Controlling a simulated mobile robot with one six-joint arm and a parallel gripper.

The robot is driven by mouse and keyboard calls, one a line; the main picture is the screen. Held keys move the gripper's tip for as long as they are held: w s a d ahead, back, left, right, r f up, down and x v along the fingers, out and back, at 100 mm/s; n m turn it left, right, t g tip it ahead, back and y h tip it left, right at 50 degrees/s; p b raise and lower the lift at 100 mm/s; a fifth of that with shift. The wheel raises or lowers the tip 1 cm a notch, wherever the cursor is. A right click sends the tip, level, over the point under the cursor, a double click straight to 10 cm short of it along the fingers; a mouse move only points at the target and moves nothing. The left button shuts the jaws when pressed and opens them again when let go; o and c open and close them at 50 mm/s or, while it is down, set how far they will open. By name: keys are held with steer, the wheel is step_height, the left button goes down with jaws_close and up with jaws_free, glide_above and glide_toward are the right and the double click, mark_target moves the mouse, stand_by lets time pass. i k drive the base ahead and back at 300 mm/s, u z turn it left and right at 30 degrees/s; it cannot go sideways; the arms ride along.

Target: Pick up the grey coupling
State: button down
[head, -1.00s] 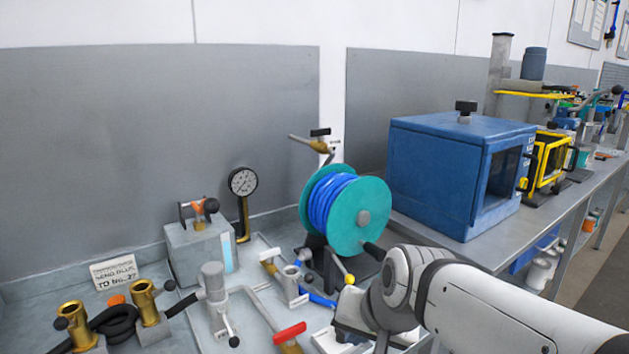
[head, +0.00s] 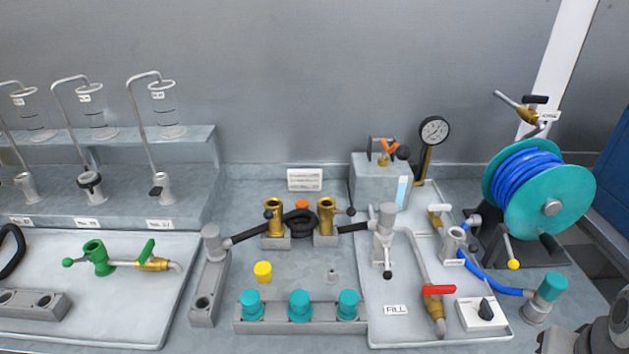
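Several grey fittings show in the head view, and I cannot tell for sure which is the grey coupling. One grey cylindrical coupling (head: 212,240) sits at the back end of a grey block, with a black hose or handle running right from it. A similar grey coupling (head: 387,217) stands upright at the left of the fill panel, also with a black hose at its side. A small light grey piece (head: 332,275) stands alone on the bench between them. My gripper is not in view; only a dark grey piece, likely of my arm, shows at the bottom right corner.
Teal caps (head: 299,305) sit in a row on a front rail, with a yellow cap (head: 263,271) behind. Two brass fittings (head: 326,217) stand near a black hose coil. A red-handled valve (head: 438,291) and a teal hose reel (head: 547,210) are at the right.

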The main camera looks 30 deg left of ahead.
mark_target(210, 233)
steer(key=u, duration=1)
steer(key=k, duration=1.35)
steer(key=u, duration=0.5)
steer(key=i, duration=1.6)
steer(key=z, duration=0.4)
